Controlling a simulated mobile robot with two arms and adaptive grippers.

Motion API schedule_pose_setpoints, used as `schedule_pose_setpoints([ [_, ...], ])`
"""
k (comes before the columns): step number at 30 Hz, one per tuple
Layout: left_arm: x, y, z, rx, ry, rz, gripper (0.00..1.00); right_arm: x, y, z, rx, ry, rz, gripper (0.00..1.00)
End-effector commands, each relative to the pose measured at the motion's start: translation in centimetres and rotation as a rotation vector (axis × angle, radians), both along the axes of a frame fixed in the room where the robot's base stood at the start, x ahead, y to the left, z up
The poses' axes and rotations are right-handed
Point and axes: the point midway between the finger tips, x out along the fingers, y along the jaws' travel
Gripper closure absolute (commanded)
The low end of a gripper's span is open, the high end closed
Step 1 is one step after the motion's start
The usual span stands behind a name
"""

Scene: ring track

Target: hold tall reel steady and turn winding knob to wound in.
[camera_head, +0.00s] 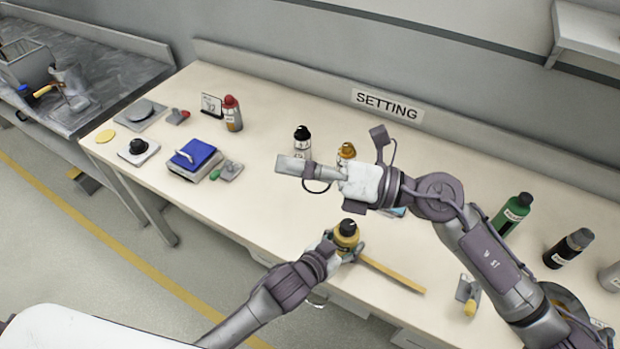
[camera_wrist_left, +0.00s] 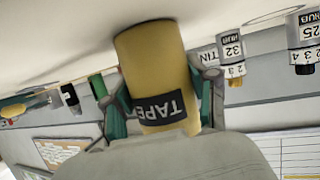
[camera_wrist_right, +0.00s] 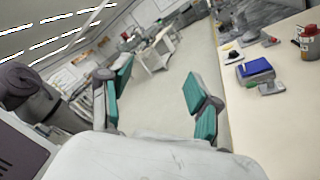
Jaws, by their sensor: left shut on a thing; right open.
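The tall reel (camera_head: 346,241) is a yellow cylinder with a black winding knob (camera_head: 348,227) on top. It stands near the table's front edge, and a flat yellow strip (camera_head: 392,273) runs from it to the right. My left gripper (camera_head: 344,252) is shut around the reel. In the left wrist view the reel (camera_wrist_left: 152,68) sits between the fingers, with a dark TAPE label; the knob is hidden there. My right gripper (camera_head: 298,174) is open and empty, above the table, behind and left of the reel. Its parted teal fingers (camera_wrist_right: 155,100) show in the right wrist view.
A black-capped bottle (camera_head: 302,135) and an orange-capped bottle (camera_head: 346,150) stand behind my right gripper. A blue-topped device (camera_head: 195,153) lies left. A green bottle (camera_head: 512,214) stands right. A small yellow-handled tool (camera_head: 468,295) lies near the front edge.

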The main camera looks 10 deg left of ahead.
Motion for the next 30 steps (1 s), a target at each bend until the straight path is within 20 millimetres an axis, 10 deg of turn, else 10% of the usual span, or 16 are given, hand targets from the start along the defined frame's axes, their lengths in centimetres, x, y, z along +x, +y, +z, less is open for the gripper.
schedule_pose_setpoints([
  [18, 0.0, 0.0, 0.0, 0.0, 0.0, 0.0, 0.84, 2.2, -15.7, -19.3, 0.337, 1.808, -0.142, 0.38],
  [30, 0.0, 0.0, 0.0, -0.001, -0.001, 0.0, 0.84, 0.9, -19.5, -23.6, 0.509, 2.227, -0.139, 0.38],
])
